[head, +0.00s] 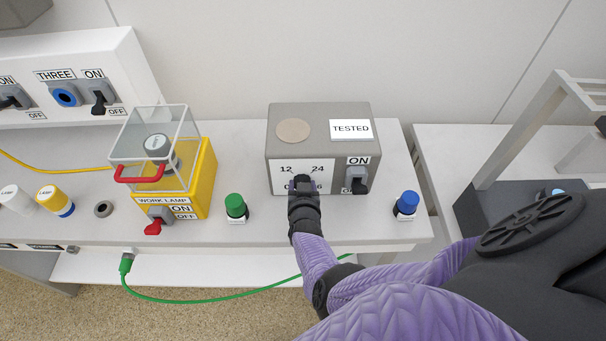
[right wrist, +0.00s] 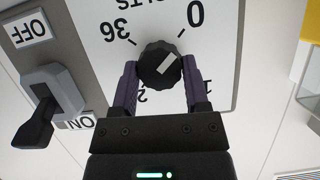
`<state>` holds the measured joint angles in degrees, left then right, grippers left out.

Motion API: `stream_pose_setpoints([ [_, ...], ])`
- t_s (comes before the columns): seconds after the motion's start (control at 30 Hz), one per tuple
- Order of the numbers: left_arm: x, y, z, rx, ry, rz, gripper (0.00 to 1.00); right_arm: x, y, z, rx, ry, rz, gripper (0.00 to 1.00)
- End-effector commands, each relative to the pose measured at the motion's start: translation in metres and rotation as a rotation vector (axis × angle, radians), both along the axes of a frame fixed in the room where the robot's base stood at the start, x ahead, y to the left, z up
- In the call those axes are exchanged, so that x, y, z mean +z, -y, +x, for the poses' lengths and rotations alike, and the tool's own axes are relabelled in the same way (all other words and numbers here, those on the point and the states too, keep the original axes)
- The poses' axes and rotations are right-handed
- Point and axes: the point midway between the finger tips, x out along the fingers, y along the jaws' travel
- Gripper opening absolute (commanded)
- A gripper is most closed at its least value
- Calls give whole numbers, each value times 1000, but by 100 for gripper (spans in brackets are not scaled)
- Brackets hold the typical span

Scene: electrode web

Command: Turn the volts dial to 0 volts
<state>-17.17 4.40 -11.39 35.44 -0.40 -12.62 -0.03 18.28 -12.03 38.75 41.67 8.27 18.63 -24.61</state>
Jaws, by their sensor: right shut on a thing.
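The volts dial (right wrist: 160,63) is a round black knob on the white face of a grey box (head: 319,118). In the right wrist view the panel appears upside down, with 36 at upper left, 0 at upper right, and partly hidden numbers below. The white mark on the knob slants toward upper right, on the side of the 0. My right gripper (right wrist: 159,92) is shut on the dial, one finger on each side. In the head view this gripper (head: 302,184) covers the dial and part of its scale. My left gripper is not in view.
An ON/OFF switch (head: 357,179) sits on the box right beside the dial. A green connector (head: 236,208) and a blue connector (head: 407,204) stand on the bench. A yellow work lamp box (head: 203,170) with a clear cover is to the left.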

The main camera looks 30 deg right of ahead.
Motion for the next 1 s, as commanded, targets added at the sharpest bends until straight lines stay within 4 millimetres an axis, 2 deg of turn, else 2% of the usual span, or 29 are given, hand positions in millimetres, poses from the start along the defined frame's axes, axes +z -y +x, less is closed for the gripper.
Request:
stream_pose_setpoints([
  [0.73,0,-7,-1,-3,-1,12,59,1,0,1,1,-40,-70,0],
  [0.77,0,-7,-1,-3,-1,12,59,1,0,1,1,-40,-70,63],
  [0.9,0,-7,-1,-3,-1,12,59,1,0,1,1,-39,-70,92],
  [1.0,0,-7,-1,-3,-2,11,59,1,0,1,1,-40,-69,94],
])
